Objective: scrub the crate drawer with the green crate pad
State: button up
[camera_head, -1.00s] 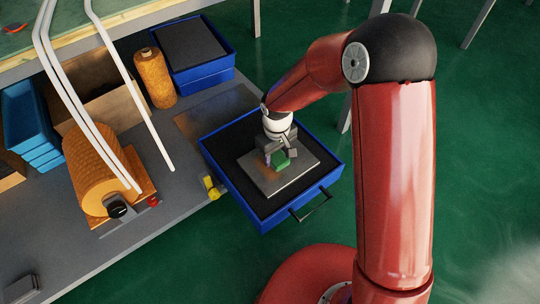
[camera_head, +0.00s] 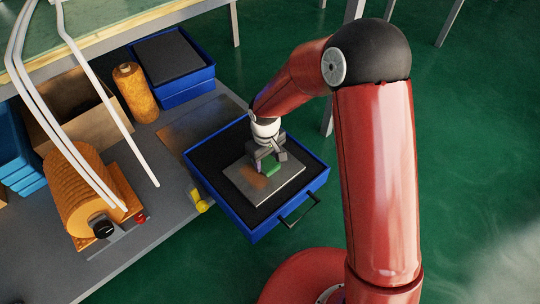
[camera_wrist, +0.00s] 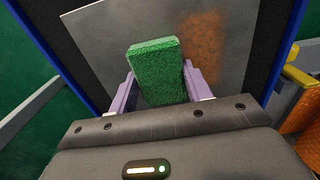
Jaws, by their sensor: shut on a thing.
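The crate drawer (camera_head: 232,200) is a blue open tray with a dark lining and a black handle at its front. A grey metal plate (camera_head: 284,186) lies in it, with a rusty brown stain that also shows in the wrist view (camera_wrist: 203,40). My gripper (camera_head: 269,163) is over the plate, shut on the green crate pad (camera_wrist: 157,70). In the head view the pad (camera_head: 272,169) sits low between the fingers, at or just above the plate, to the right of the stain. I cannot tell whether it touches the plate.
A second blue crate (camera_head: 185,92) with a dark top stands at the back of the shelf beside an orange spool (camera_head: 135,92). A larger orange roll (camera_head: 80,193), a cardboard box (camera_head: 95,120) and white tubes are at left. A yellow part (camera_head: 199,201) sits by the drawer's left side.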

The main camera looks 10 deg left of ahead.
aim_at(253, 174)
jog(key=shift+s+a+r, duration=0.1)
jog(key=shift+s+a, duration=1.55)
jog(key=shift+s, duration=0.15)
jog(key=shift+w+d+f+p, duration=0.2)
jog(key=shift+w+d+p, duration=0.1)
jog(key=shift+w+d, duration=2.3)
jog(key=shift+w+a, duration=0.1)
jog(key=shift+a, duration=0.05)
